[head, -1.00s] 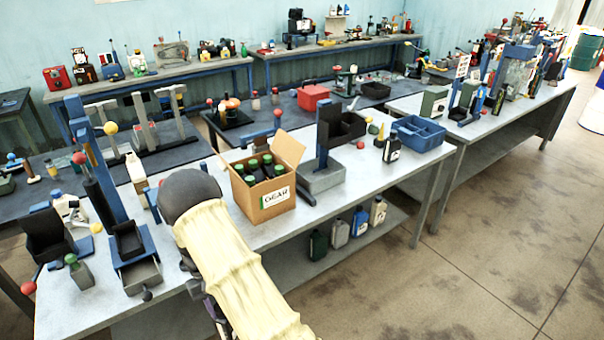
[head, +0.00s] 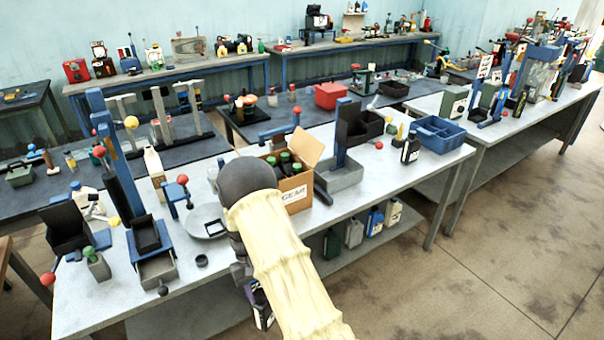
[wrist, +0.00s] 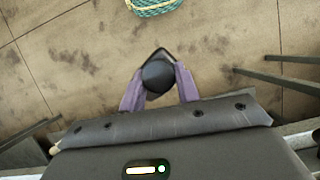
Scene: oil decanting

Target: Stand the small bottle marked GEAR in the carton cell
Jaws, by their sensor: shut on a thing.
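My gripper (wrist: 158,88) is shut on a small dark bottle (wrist: 159,74), with its purple fingers on either side and the round dark top facing the wrist camera. In the head view the held bottle (head: 262,308) shows below my arm, off the bench's front edge. It has a pale label that is too small to read. The open cardboard carton (head: 296,208) stands on the bench with a GEAR label on its front. Several dark bottles with green caps are in it. My arm covers its left part, and I cannot see an empty cell.
The bench (head: 340,205) has a blue stand with a grey tray (head: 342,177) right of the carton. A round dish (head: 207,222) lies to its left. Several bottles stand on the shelf below. A turquoise basket (wrist: 155,8) is on the floor.

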